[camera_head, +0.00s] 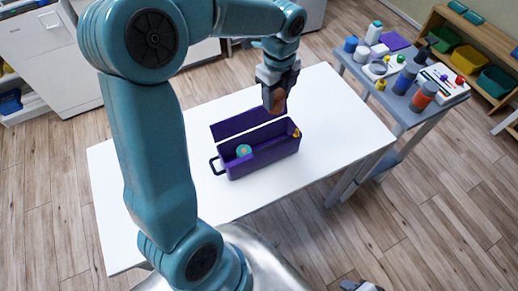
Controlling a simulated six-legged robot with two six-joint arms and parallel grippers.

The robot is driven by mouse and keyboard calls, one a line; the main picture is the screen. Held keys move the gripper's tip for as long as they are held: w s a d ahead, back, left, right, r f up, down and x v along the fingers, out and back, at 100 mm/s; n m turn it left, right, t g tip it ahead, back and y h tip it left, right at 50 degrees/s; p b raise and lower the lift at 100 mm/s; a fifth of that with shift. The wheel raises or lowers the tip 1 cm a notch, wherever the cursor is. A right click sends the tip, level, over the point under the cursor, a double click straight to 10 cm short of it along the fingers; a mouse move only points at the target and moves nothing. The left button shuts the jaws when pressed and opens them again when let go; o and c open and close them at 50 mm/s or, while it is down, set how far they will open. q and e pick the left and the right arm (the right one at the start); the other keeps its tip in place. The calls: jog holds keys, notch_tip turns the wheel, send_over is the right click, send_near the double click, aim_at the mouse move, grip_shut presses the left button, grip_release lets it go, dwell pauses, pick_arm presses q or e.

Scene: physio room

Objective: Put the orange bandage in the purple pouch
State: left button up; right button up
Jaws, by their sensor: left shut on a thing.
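The purple pouch (264,160) stands open on the white table, its lid raised along the far side. A teal roll (243,150) lies inside at its left end, and a small yellow-orange piece (296,133) shows at its right end. My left gripper (277,92) is shut on the orange bandage (277,103), which looks brownish orange in shade. It holds it above the far right part of the pouch, overlapping the lid's right end in the picture. A grey part of my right gripper (362,286) shows at the bottom edge; its jaws are not clear.
The white table (335,120) is otherwise bare around the pouch. A grey side table (372,75) at the right holds several bottles and boxes. A wooden shelf (480,40) with coloured bins stands at the far right. White cabinets (45,55) stand at the back left.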

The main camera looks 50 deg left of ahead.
pick_arm(q)
jog(key=f, duration=1.5)
jog(key=shift+w+f, duration=0.25)
notch_tip(320, 180, down, 4)
jog(key=shift+f, duration=0.25)
jog(key=shift+s+r, duration=0.1)
jog(key=shift+f, duration=0.25)
jog(key=o, duration=1.1)
jog(key=shift+c, duration=0.2)
jog(key=shift+r, duration=0.1)
